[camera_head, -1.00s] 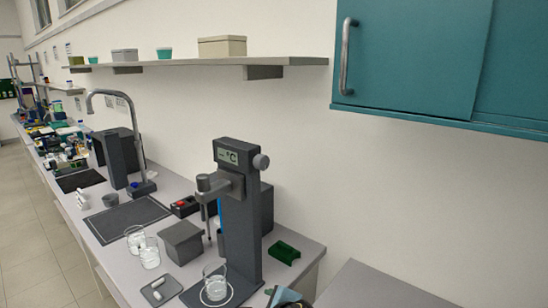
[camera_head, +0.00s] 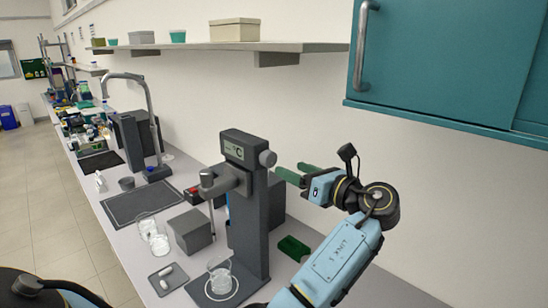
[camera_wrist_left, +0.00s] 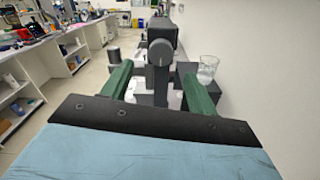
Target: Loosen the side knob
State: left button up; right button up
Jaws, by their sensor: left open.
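The side knob (camera_head: 267,158) is a round grey knob on the right side of a dark upright stand (camera_head: 246,215) with a small °C display (camera_head: 235,150) at its top. In the left wrist view the knob (camera_wrist_left: 160,52) lies ahead, between the two fingers in the picture. My left gripper (camera_head: 288,168), with green fingers, is open and empty just right of the knob in the head view and apart from it. It also shows in the left wrist view (camera_wrist_left: 158,70). My right gripper is not in view.
A glass beaker (camera_head: 219,274) stands on the stand's base. A grey block (camera_head: 192,230), two more beakers and a green holder (camera_head: 293,247) are on the bench nearby. A shelf (camera_head: 225,47) and a teal cabinet (camera_head: 440,70) hang above.

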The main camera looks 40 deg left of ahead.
aim_at(272, 161)
pick_arm(q)
jog(key=a, duration=0.4)
jog(key=a+p, duration=0.1)
jog(key=a, duration=0.1)
jog(key=shift+w+a, duration=0.15)
jog(key=shift+w, duration=0.2)
jog(key=shift+w+a, duration=0.1)
jog(key=shift+a, duration=0.55)
jog(key=shift+c, duration=0.5)
jog(key=c, duration=0.9)
